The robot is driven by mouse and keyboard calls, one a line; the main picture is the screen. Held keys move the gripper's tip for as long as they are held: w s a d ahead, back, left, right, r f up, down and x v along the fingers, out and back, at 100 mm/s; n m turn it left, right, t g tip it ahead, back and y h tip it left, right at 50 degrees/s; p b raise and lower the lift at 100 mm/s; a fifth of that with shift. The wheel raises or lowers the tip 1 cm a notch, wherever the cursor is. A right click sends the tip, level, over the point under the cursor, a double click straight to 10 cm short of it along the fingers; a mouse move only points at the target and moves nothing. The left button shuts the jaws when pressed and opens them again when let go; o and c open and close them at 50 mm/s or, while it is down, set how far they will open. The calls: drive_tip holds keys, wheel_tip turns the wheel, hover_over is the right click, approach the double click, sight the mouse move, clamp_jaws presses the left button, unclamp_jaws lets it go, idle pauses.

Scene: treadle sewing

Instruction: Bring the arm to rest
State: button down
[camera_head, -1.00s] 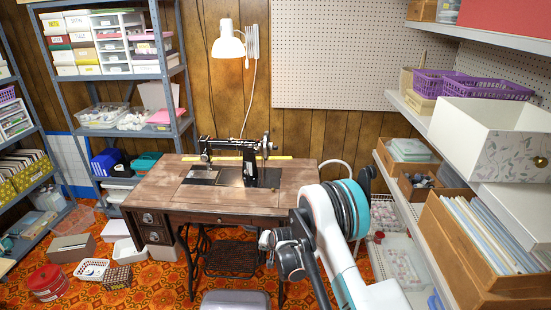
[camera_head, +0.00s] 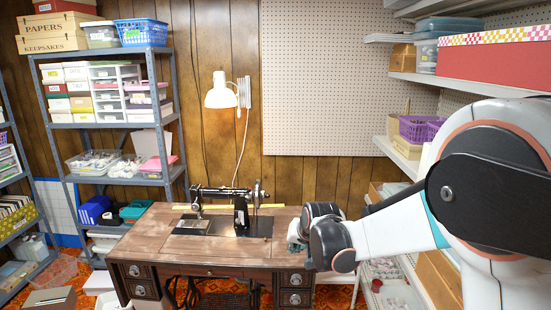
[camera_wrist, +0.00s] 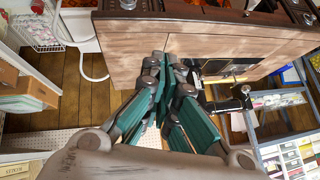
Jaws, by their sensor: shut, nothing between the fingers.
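My gripper shows in the wrist view (camera_wrist: 168,75), with its teal-padded fingers together and nothing between them. In the head view my arm comes in from the right side, folded, with its wrist end beside the right end of the wooden sewing table (camera_head: 150,238). The gripper's fingers are mostly hidden there behind my own wrist. The black sewing machine (camera_head: 240,212) stands upright on the table, left of my arm. The table top also shows in the wrist view (camera_wrist: 120,50), turned around, with the machine (camera_wrist: 235,103) at its right.
Grey shelves (camera_head: 110,125) with boxes and bins stand at the left. Wall shelves on the right hold a red box (camera_head: 490,62) and purple baskets (camera_head: 418,130), close to my arm. A white lamp (camera_head: 221,95) hangs above the machine. The table top's left part is clear.

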drive_tip(key=s+d+r+h, duration=0.1)
drive_tip(key=s+d+r, duration=0.35)
drive_tip(key=s, duration=0.35)
drive_tip(key=s+d+r, duration=0.4)
drive_tip(key=s+r, duration=0.2)
drive_tip(key=s, duration=0.2)
drive_tip(key=s+d, duration=0.2)
drive_tip(key=s, duration=0.8)
drive_tip(key=s+d+f+n+h, duration=0.1)
drive_tip(key=s+d, duration=0.2)
drive_tip(key=s, duration=0.6)
drive_tip(key=shift+s+d+n, duration=0.3)
drive_tip(key=shift+s+d, duration=0.05)
